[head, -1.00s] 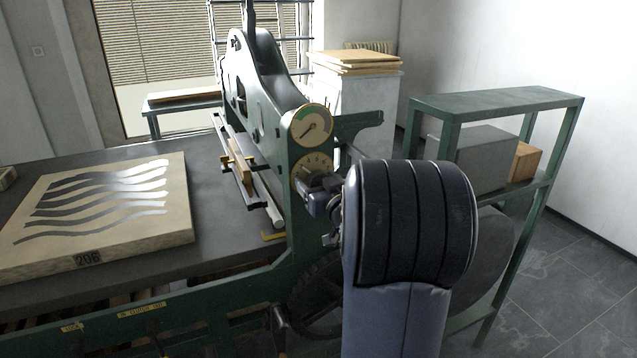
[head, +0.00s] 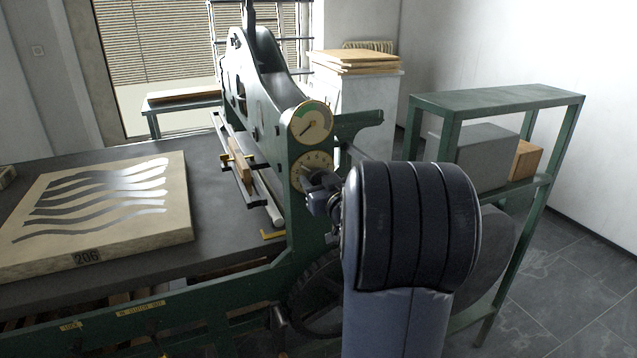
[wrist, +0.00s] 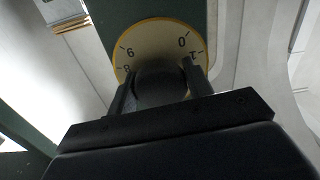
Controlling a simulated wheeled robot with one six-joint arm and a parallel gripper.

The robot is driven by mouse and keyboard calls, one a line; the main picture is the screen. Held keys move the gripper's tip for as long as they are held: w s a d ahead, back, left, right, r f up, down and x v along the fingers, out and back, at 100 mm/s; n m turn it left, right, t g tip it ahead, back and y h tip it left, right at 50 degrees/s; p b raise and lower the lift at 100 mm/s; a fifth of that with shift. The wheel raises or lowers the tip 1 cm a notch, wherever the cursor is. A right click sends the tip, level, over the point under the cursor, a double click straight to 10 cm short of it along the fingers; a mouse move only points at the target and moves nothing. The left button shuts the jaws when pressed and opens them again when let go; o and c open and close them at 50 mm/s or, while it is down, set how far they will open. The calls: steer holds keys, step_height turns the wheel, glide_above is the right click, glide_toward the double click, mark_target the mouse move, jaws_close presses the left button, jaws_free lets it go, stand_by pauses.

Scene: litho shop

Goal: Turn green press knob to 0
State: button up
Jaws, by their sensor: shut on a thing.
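The press knob (wrist: 160,86) is a dark round shape between the fingers of my gripper (wrist: 158,78) in the wrist view. The gripper is shut on it, one finger on each side. Behind it is a cream dial plate (wrist: 152,40) with a yellow rim. A 0 stands at its upper right, a 1 at the right near the right finger, and two more numerals at the left. No pointer mark on the knob shows. In the head view the dial plate (head: 311,160) sits on the green press frame (head: 292,215), with my gripper (head: 314,184) in front, hiding the knob.
A round gauge (head: 311,123) with a green sector sits just above the dial. A litho stone (head: 120,245) with wavy dark stripes lies on the press bed (head: 235,262) at the left. A green shelf rack (head: 500,101) with boxes stands at the right, close to my arm.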

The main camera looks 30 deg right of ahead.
steer(key=n+b, duration=0.3)
steer(key=n, duration=0.1)
steer(key=shift+f, duration=0.15)
steer(key=n+b, duration=0.3)
steer(key=n, duration=0.1)
steer(key=shift+n, duration=0.4)
steer(key=n+b, duration=0.2)
steer(key=n, duration=0.2)
steer(key=shift+d, duration=0.1)
steer(key=shift+r+n+b, duration=0.15)
steer(key=shift+n+b, duration=0.4)
steer(key=shift+n, duration=0.5)
steer(key=shift+r+n+b, duration=0.1)
steer(key=shift+n+b, duration=0.45)
steer(key=shift+n, duration=0.5)
steer(key=o, duration=1)
steer(key=shift+c, duration=0.2)
steer(key=s+a+p, duration=0.1)
steer(key=s+a, duration=0.1)
steer(key=s, duration=0.8)
steer(key=shift+s, duration=0.35)
